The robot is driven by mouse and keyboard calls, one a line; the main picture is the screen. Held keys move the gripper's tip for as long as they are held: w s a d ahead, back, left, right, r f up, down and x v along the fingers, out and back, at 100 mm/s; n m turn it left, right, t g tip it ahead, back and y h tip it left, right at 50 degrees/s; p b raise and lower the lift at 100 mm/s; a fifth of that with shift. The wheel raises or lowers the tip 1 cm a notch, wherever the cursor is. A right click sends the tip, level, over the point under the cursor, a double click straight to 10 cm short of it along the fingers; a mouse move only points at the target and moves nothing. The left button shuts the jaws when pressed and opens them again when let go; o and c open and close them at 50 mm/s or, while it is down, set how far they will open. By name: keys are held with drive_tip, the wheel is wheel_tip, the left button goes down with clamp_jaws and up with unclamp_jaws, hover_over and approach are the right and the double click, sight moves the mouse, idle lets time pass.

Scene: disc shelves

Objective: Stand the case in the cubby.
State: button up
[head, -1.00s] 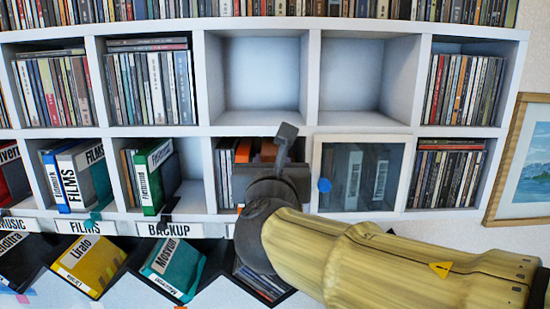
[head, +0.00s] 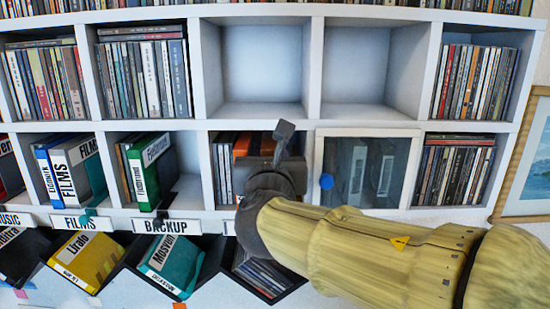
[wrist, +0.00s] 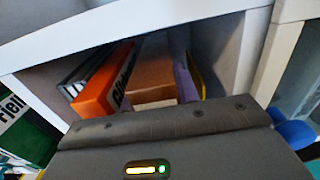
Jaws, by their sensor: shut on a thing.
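My gripper (head: 281,152) is at the mouth of the lower middle cubby (head: 212,182), its fingers hidden behind its own body. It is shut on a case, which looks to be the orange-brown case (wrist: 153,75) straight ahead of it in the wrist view. This case is inside the cubby and looks upright; its lower part is hidden. To its left, an orange case (wrist: 97,92) with a white lettered label leans. Purple (wrist: 186,80) and yellow (wrist: 196,76) edges show on its right.
Grey slim cases (head: 223,172) stand at the cubby's left wall. A glass door (head: 365,170) with a blue knob (head: 326,181) closes the cubby to the right, close to my gripper. Two cubbies above (head: 262,65) are empty. Tilted bins with cases (head: 172,264) lie below.

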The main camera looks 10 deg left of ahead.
drive_tip(key=shift+w, duration=0.2)
drive_tip(key=o, duration=0.8)
drive_tip(key=shift+o, duration=0.2)
drive_tip(key=shift+w, duration=0.15)
drive_tip(key=shift+s+d, duration=0.15)
drive_tip(key=shift+s, duration=0.4)
drive_tip(key=b+v, duration=0.4)
drive_tip(key=v, duration=0.7)
drive_tip(key=shift+s, duration=0.2)
